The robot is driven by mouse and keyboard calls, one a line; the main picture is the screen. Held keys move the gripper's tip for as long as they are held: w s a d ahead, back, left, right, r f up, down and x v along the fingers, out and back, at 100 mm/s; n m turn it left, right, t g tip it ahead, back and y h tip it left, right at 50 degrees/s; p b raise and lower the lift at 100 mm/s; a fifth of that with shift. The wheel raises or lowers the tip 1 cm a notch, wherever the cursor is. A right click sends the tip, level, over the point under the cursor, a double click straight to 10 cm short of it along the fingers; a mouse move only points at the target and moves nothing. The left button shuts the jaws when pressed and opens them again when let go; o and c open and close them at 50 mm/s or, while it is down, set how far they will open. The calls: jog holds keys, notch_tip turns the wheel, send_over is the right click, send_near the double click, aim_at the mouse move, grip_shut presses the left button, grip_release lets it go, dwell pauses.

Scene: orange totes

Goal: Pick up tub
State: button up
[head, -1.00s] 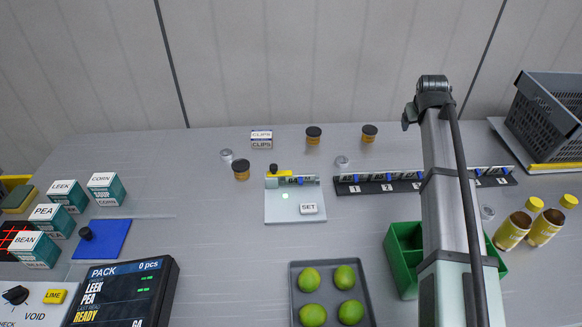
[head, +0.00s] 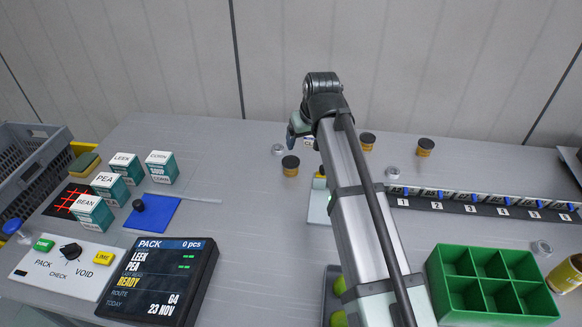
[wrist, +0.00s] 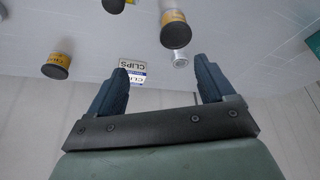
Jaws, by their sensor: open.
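Small tubs with black lids and amber bands stand on the bench: one left of my arm (head: 290,165), one just right of it (head: 367,141), one further right (head: 425,147). In the wrist view several show: one at left (wrist: 56,66), one near the right finger (wrist: 175,30), one cut by the top edge (wrist: 113,5). Which tub is meant cannot be told. My gripper (wrist: 160,72) is open, with nothing held. A CLIPS box (wrist: 132,66) shows between the fingers, beyond them. In the head view my gripper (head: 298,137) hangs near the back, fingers partly hidden.
Silver-topped small cans (head: 278,150) stand near the tubs. A numbered rail (head: 480,207) and a green divided crate (head: 490,250) lie right. My arm hides much of the pale scale plate (head: 318,205).

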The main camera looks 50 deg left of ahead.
aim_at(291, 162)
jog(key=a+f, duration=0.1)
jog(key=f, duration=0.1)
jog(key=s+a+f, duration=0.1)
jog(key=f, duration=0.1)
jog(key=s+a+f, duration=0.1)
jog(key=f, duration=0.2)
jog(key=shift+a+f, duration=0.1)
jog(key=shift+a, duration=0.25)
jog(key=shift+x, duration=3.05)
jog(key=shift+w+d, duration=0.15)
jog(key=shift+d, duration=0.05)
jog(key=shift+c, duration=0.2)
jog(key=c, duration=1)
jog(key=shift+o, duration=0.2)
